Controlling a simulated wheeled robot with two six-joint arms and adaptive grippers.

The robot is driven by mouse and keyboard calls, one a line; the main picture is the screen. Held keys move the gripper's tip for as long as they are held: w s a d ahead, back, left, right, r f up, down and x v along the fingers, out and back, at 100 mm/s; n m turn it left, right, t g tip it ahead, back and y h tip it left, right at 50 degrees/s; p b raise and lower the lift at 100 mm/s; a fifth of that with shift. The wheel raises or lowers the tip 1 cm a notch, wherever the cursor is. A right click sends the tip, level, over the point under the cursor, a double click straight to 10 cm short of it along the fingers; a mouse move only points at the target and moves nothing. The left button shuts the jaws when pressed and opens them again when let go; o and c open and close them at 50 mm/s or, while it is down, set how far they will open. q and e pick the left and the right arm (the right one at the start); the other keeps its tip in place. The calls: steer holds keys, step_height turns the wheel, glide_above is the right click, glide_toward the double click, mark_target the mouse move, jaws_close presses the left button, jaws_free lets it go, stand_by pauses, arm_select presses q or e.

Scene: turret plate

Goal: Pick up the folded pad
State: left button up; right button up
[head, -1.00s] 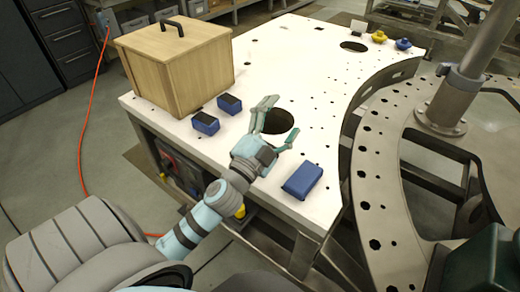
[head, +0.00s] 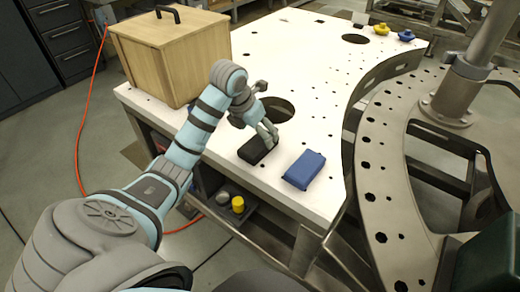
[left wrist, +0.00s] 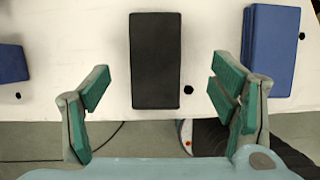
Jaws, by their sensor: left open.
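A dark, flat rectangular pad (head: 254,151) lies on the white table near its front edge. It also shows in the left wrist view (left wrist: 155,60), upper middle, between the fingers' lines. A thicker blue block with layered edges (head: 303,170) lies to its right, also at the right of the wrist view (left wrist: 273,45). I cannot tell for sure which of the two is the folded pad. My left gripper (head: 268,134) points down over the dark pad's far right side; its fingers (left wrist: 160,100) are open and empty. My right gripper is not in view.
A wooden box with a black handle (head: 170,55) stands at the table's back left. Another blue item (left wrist: 12,63) shows at the left of the wrist view. Yellow and blue knobs (head: 381,29) sit far back. A large hole (head: 277,109) lies behind the gripper.

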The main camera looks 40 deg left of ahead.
mark_target(259, 142)
arm_select(q)
steer(key=f, duration=0.4)
steer(key=shift+w+a+f, duration=0.15)
steer(key=shift+w+a, duration=0.2)
steer(key=shift+w, duration=0.05)
steer(key=shift+w+f, duration=0.15)
steer(key=shift+f, duration=0.15)
steer(key=shift+d, duration=0.1)
steer(key=shift+c, duration=1.4)
steer(key=c, duration=1)
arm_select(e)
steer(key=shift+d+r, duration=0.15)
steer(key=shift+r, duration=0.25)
arm_select(q)
steer(key=shift+r, duration=0.1)
